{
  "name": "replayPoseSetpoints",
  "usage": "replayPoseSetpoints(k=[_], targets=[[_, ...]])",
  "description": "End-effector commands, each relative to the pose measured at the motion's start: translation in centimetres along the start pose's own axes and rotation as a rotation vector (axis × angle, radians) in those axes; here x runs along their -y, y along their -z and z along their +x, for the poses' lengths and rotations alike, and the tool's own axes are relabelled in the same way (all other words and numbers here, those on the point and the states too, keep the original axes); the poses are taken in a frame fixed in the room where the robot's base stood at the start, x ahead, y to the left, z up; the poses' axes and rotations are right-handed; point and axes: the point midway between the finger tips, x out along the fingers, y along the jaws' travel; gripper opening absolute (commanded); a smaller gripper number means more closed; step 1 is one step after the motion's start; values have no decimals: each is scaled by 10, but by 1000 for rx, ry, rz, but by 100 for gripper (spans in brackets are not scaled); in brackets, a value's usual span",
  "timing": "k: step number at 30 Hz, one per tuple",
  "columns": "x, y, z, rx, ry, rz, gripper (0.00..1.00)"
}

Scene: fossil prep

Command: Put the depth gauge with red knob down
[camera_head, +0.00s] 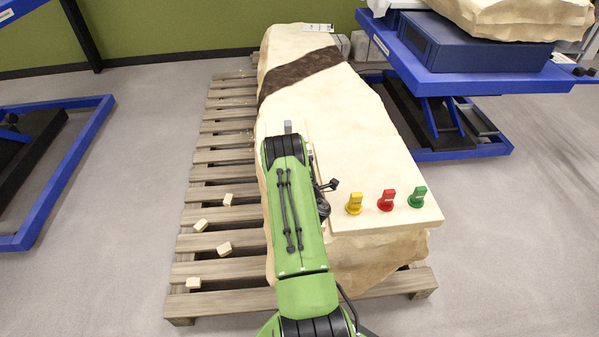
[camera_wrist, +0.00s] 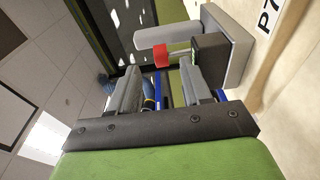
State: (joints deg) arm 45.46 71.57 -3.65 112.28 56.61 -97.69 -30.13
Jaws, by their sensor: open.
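In the wrist view, a depth gauge has a red knob (camera_wrist: 161,55), a small dark body and a grey foot (camera_wrist: 232,45). It rests by its foot against the pale surface at the right. My gripper (camera_wrist: 162,76) is open, with its two grey fingers pointing towards the gauge. The red knob shows just beyond the gap between the fingertips; I cannot tell whether a finger touches the gauge. In the head view, my green arm reaches over the pale stone block (camera_head: 360,120) and hides most of this spot; only a small grey part shows past its end.
Yellow (camera_head: 354,203), red (camera_head: 387,200) and green (camera_head: 416,197) handled pieces stand on a flat board (camera_head: 350,222) right of my arm. The block lies on a wooden pallet (camera_head: 222,156) with several small wood blocks. A blue lift table (camera_head: 480,80) stands at the right.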

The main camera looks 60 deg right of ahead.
Motion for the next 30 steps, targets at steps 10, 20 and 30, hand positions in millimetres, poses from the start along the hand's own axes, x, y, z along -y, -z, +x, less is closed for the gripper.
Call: replayPoseSetpoints(k=[10, 20, 30], targets=[[-2, 1, -54, -2, -4, 1, 48], [-56, 12, -29, 85, 20, 124, 48], [-186, 126, -78, 264, 340, 780, 48]])
